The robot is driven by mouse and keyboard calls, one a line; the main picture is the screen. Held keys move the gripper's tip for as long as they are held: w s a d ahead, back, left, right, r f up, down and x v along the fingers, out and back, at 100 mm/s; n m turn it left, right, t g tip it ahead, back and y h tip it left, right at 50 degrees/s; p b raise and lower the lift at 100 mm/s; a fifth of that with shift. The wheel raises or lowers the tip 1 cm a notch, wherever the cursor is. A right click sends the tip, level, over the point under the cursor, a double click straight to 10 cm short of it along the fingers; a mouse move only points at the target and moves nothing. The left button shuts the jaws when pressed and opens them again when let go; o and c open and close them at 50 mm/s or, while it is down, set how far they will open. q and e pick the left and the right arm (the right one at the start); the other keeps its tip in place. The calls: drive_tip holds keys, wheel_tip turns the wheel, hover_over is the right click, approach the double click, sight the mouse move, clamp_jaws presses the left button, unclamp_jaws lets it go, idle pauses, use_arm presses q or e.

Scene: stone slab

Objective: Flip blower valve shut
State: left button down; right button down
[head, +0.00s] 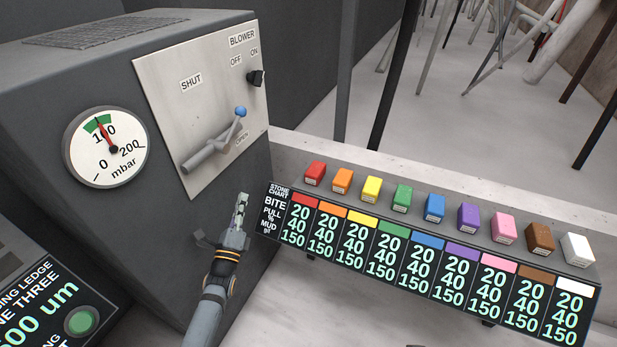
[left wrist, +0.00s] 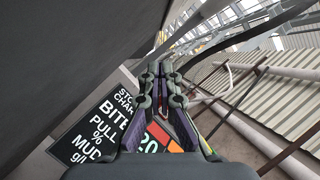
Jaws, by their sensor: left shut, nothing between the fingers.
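The blower valve (head: 212,147) is on a pale metal panel (head: 160,75) of a dark grey cabinet in the head view. Its grey lever ends in a blue ball knob (head: 240,112) and tilts up to the right. The OPEN label (head: 242,138) is near the knob, and the SHUT label (head: 191,82) is higher up on the panel. My left gripper (head: 242,198) is shut and empty, below the lever and apart from it, fingers pointing up. In the left wrist view the shut fingers (left wrist: 160,72) point away from the camera; the valve does not show there. My right gripper is not in view.
A black blower switch (head: 256,78) is at the panel's upper right. A round mbar gauge (head: 105,147) is left of the panel. A stone chart (head: 276,212) with several coloured blocks on its ledge stands to the right of my left gripper. A green button (head: 82,320) is at lower left.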

use_arm(q)
wheel_tip(320, 180, up, 8)
drive_tip(key=d+m+t+h+b, duration=0.1)
drive_tip(key=m+t+h, duration=0.2)
drive_tip(key=m, duration=0.6)
drive_tip(key=shift+s+d+r+t, duration=0.2)
drive_tip(key=shift+s+t, duration=0.1)
drive_tip(key=shift+t, duration=0.5)
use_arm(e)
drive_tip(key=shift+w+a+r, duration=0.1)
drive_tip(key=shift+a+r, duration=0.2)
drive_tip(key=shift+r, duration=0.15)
use_arm(q)
drive_tip(key=s+a+r+x, duration=0.1)
drive_tip(key=r+x, duration=0.1)
drive_tip(key=x, duration=1)
drive_tip(key=shift+r+b, duration=0.25)
drive_tip(key=shift+b, duration=0.1)
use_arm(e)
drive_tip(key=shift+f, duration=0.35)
use_arm(q)
drive_tip(key=shift+s, duration=0.1)
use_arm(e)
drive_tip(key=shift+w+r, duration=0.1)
